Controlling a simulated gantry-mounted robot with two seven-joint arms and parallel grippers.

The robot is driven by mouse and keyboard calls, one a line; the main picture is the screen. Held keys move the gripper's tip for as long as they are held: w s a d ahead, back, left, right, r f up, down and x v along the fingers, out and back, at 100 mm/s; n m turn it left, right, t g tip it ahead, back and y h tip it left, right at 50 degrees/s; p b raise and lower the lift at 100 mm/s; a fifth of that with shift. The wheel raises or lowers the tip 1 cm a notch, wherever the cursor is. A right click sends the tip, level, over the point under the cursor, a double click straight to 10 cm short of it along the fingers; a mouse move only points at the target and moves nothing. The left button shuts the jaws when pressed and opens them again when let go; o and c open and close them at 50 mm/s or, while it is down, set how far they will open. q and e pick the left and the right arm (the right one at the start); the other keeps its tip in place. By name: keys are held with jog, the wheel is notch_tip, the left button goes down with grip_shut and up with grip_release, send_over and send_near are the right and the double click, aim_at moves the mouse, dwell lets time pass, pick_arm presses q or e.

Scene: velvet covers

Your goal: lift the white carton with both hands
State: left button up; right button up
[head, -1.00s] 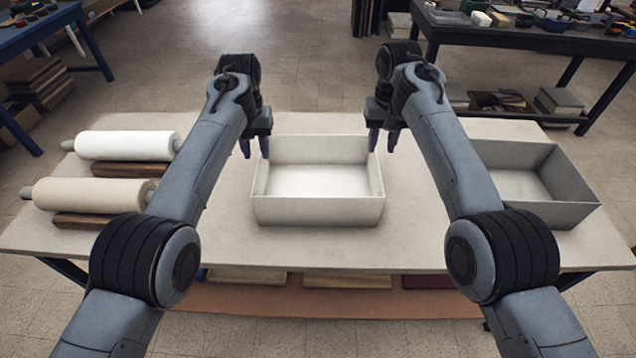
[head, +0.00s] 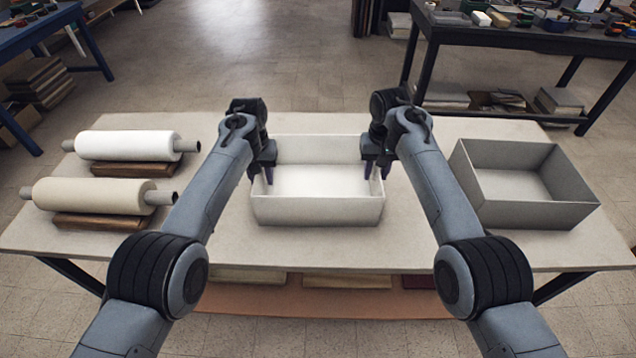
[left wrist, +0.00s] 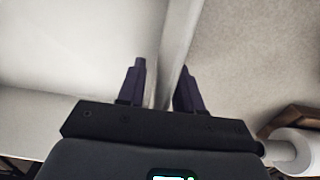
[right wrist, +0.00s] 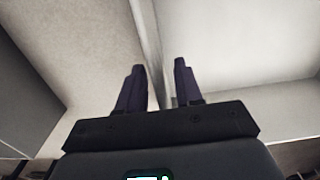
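The white carton (head: 316,212), an open box, stands on the pale table in the middle of the head view. My left gripper (head: 260,174) is at its left wall, with one finger inside and one outside. In the left wrist view the wall runs between the fingers (left wrist: 160,80), with a gap showing. My right gripper (head: 375,172) straddles the right wall in the same way. In the right wrist view the wall passes between its fingers (right wrist: 158,80), also with a gap. Both grippers look open. The outer fingertips are partly hidden in the head view.
A grey open box (head: 540,215) stands to the right on the table (head: 420,245). On the left, a white roll (head: 125,145) and a cream roll (head: 95,195) rest on wooden blocks. The table in front of the carton is clear.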

pick_arm(q)
grip_shut()
pick_arm(e)
grip_shut()
pick_arm(q)
jog(key=shift+r, duration=0.1)
pick_arm(e)
jog(key=shift+r, duration=0.15)
